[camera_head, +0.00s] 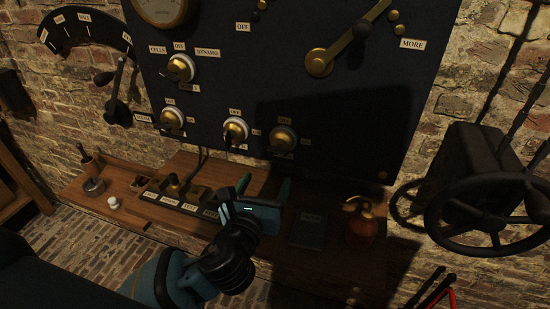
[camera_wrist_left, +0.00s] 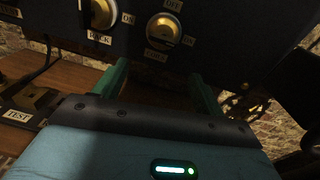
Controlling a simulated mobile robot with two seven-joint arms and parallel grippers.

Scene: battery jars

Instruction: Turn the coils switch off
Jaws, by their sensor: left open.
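The dark wall panel carries a lower row of brass rotary switches with small OFF and ON labels. The rightmost one (camera_head: 283,138) is in shadow; it seems to be the coils switch, but I cannot read its name plate surely. It also shows in the left wrist view (camera_wrist_left: 163,31), with ON at its right; its lever position is unclear. My right gripper is not visible.
Below the panel is a wooden shelf (camera_head: 133,183) with a labelled row of keys (camera_head: 172,197), a dark book (camera_head: 308,228) and a red jar (camera_head: 360,228). A black handwheel (camera_head: 490,215) stands at right. A large brass lever (camera_head: 350,40) is above.

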